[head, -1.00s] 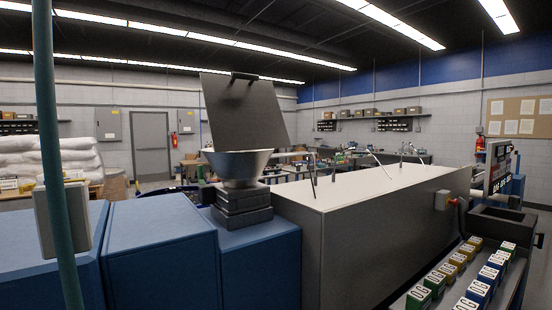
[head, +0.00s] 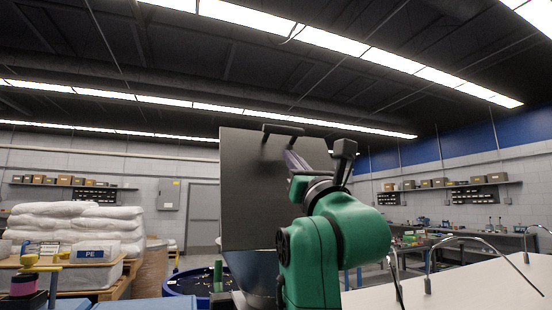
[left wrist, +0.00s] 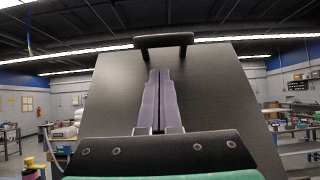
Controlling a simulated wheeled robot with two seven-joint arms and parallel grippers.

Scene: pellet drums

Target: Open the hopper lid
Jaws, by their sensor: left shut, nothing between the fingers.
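The hopper lid (head: 245,195) is a dark flat panel standing steeply raised, with a black bar handle (head: 283,130) near its top edge. The grey hopper (head: 258,265) below it is mostly hidden behind my green left arm. My left gripper (head: 288,153) is in front of the panel, just below the handle, its fingers together and empty. In the left wrist view the lid (left wrist: 225,95) fills the middle, and the shut fingers (left wrist: 160,72) point up toward the handle (left wrist: 163,41), with a gap between. Whether the fingertips touch the panel I cannot tell. My right gripper is out of view.
A blue drum (head: 172,289) with dark contents stands left of the hopper. A bin marked PE (head: 60,278) and stacked white sacks (head: 75,225) are further left. Bent metal rods rise from the white machine top (head: 470,270) at right.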

